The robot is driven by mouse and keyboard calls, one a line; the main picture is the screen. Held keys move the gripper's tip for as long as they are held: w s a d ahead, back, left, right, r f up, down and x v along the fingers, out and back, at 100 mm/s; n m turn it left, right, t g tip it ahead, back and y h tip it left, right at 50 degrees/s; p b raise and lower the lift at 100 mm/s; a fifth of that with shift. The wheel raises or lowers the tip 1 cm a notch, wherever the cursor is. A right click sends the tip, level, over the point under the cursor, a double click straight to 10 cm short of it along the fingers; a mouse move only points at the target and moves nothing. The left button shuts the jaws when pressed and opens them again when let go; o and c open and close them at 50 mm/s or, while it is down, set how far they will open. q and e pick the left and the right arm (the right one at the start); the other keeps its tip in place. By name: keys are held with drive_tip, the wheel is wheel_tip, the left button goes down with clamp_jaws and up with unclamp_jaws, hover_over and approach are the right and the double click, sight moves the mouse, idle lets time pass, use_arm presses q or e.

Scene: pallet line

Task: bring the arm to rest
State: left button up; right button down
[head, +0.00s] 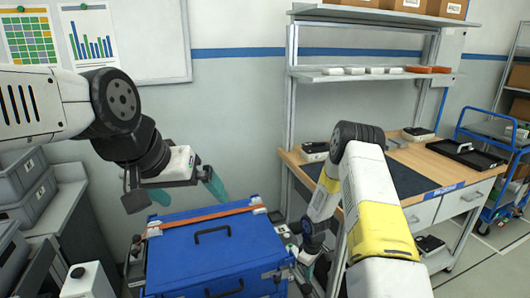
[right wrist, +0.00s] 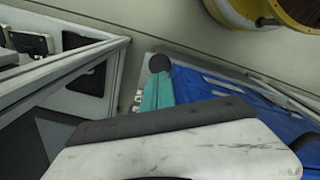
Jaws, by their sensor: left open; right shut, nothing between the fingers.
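My left gripper (head: 189,195) is open and empty, its teal fingers spread apart above the back left part of the blue case. My left arm comes in from the left edge at about the height of the wall boards. My right arm (head: 375,205), white with a yellow band, reaches down between the blue case and the workbench. My right gripper (right wrist: 157,90) is shut and empty, with its teal fingers beside the blue case in the right wrist view. In the head view it is mostly hidden low beside the case.
The blue case (head: 180,265) with black handles and an orange strap stands in front. The wooden workbench (head: 455,172) with shelves is at the right, and a blue cart (head: 490,150) stands beyond it. Grey bins (head: 30,195) are at the left.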

wheel_tip(320, 180, up, 34)
drive_tip(key=s+d+m+t, duration=0.1)
drive_tip(key=m+t, duration=0.2)
drive_tip(key=m, duration=0.2)
drive_tip(key=s+a+r+m+t+y, duration=0.1)
drive_tip(key=s+r+m, duration=0.1)
drive_tip(key=s+r, duration=0.7)
drive_tip(key=s+a+r+m+t+y, duration=0.1)
drive_tip(key=s+a+r+m+t, duration=0.1)
drive_tip(key=s+r, duration=0.7)
drive_tip(key=s, duration=0.5)
drive_tip(key=shift+s+a, duration=0.1)
